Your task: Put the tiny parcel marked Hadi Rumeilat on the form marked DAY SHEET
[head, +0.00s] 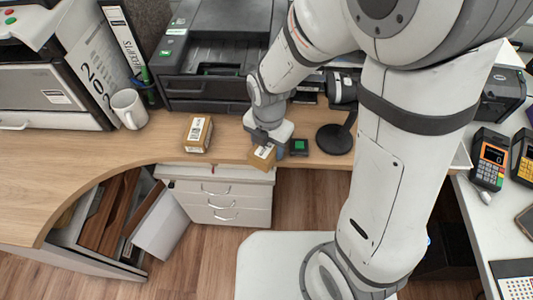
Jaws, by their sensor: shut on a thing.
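My gripper (266,144) points down at the front edge of the wooden counter. It is shut on a small brown parcel (261,156) with a white label, which looks slightly tilted. The print on the label is too small to read. I cannot tell whether this parcel touches the counter. Another small brown parcel (198,134) with a white label lies on the counter to the left; its name is also unreadable. I cannot make out a form marked DAY SHEET in this view. My arm hides part of the counter on the right.
A small dark box with a green top (299,147) sits just right of the held parcel. A black scanner stand (334,138) is beyond it. A black printer (205,85) stands behind, with a white mug (129,108) at left. Card terminals (490,158) are on the right counter. The left counter is clear.

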